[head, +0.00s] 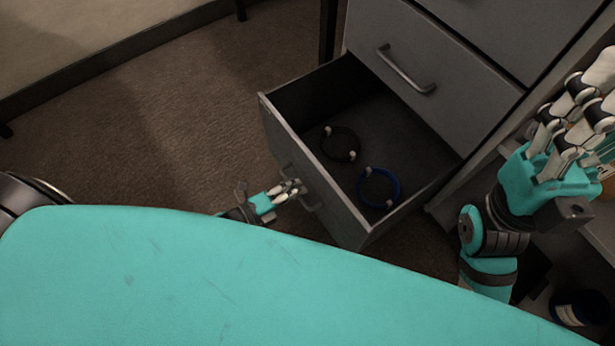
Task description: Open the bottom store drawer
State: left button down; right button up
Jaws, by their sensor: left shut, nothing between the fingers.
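The bottom drawer (353,222) of the grey cabinet stands pulled well out. Its inside shows from above. My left gripper (296,188) is shut and empty, right at the front face of this drawer. The drawer's handle (313,203) is partly hidden by the fingers; I cannot tell whether they touch it. My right gripper (583,112) is raised at the right edge, apart from the drawer, with its fingers pointing up; I cannot tell whether it is open.
A dark ring (341,143) and a blue ring (378,187), both with pale ends, lie in the drawer. The drawer above, with a metal handle (406,70), is closed. Carpet (180,130) to the left is clear. A dark round container (580,308) stands at lower right.

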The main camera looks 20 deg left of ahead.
pick_arm(q)
jog(key=shift+v, duration=0.85)
jog(key=shift+f, duration=0.2)
jog(key=c, duration=1.4)
grip_release()
jog(key=v, duration=1.2)
